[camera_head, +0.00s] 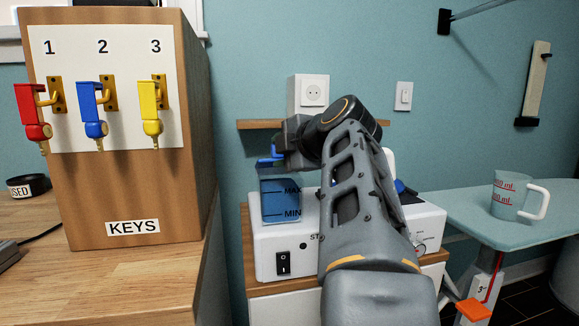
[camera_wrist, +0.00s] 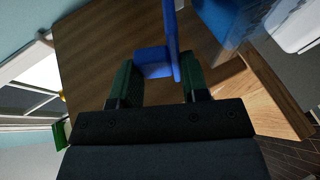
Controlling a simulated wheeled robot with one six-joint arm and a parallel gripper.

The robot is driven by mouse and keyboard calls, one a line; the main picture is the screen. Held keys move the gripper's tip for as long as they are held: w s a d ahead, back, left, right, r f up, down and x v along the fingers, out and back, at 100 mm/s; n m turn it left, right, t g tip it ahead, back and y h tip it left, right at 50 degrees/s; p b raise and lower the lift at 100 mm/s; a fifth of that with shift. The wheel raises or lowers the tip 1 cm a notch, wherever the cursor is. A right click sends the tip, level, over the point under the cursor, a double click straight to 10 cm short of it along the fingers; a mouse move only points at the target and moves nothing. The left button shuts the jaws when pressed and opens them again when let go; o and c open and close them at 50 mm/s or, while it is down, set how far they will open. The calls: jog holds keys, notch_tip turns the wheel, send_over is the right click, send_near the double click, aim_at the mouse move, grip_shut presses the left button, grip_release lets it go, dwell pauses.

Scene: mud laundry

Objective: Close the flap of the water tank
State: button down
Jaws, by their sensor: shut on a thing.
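The water tank (camera_head: 285,207) is a translucent blue box with MAX and MIN marks, set at the left end of a white steam station (camera_head: 300,246). Its blue flap (camera_head: 268,160) stands raised above the tank's top edge. My gripper (camera_head: 277,147) is over the tank, coming from the right. In the wrist view, my gripper (camera_wrist: 160,82) has its dark green fingers on either side of a blue tab of the flap (camera_wrist: 155,60), and the flap's thin plate runs upward edge-on. The tank's blue top (camera_wrist: 222,18) shows at the upper right. My arm hides part of the station.
A wooden key box (camera_head: 135,190) with red, blue and yellow keys stands on the left counter (camera_head: 150,285). A wall shelf (camera_head: 258,124) with a socket is behind my wrist. An ironing board (camera_head: 455,215) with a measuring cup (camera_head: 508,197) is at right.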

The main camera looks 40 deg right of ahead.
jog(key=shift+s+f+b, duration=0.15)
jog(key=shift+f+b, duration=0.4)
jog(key=shift+f, duration=0.1)
jog(key=c, duration=0.8)
grip_release()
jog(key=shift+r, duration=0.1)
jog(key=p+v, duration=0.2)
jog(key=v, duration=1.1)
jog(key=shift+s+r, duration=0.25)
jog(key=shift+s, duration=0.05)
